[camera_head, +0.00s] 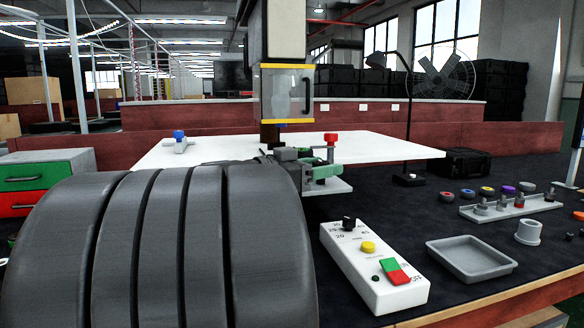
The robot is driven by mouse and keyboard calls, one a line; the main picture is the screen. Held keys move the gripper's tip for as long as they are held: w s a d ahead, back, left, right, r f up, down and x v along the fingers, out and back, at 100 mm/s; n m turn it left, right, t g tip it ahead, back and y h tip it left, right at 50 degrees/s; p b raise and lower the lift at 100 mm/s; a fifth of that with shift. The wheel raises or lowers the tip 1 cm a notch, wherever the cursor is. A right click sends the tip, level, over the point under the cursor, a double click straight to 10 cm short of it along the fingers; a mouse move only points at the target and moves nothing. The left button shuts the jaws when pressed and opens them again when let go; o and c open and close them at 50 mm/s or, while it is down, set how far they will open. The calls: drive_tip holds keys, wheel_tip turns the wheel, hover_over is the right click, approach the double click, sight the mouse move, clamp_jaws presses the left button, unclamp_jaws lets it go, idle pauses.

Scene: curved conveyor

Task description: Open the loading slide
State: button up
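No part is clearly labelled as the loading slide. A press-like machine has a clear guard (287,92) with yellow edges and a dark handle on its right side; the guard covers the front of the head. Below it, at the edge of a white tabletop (390,150), a grey plate (335,188) carries a green clamp part (324,171) and a red knob (330,138). I cannot tell whether this plate is the slide or how far out it stands. A large dark ribbed body, likely my arm, fills the lower left and hides what is behind it. I cannot make out my gripper.
A white control box (360,275) with a dial, yellow button and green-red switch lies front centre. A lamp (408,180) and a drawer unit (40,170) flank the table.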

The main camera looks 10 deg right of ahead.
drive_tip(key=p+v, duration=0.1)
drive_tip(key=v, duration=1.2)
drive_tip(key=shift+s+a+p, duration=0.15)
drive_tip(key=shift+a+p, duration=0.25)
drive_tip(key=shift+d, duration=0.1)
drive_tip(key=shift+b+x, duration=0.9)
drive_tip(key=shift+x, duration=5.95)
drive_tip(key=shift+f, duration=0.1)
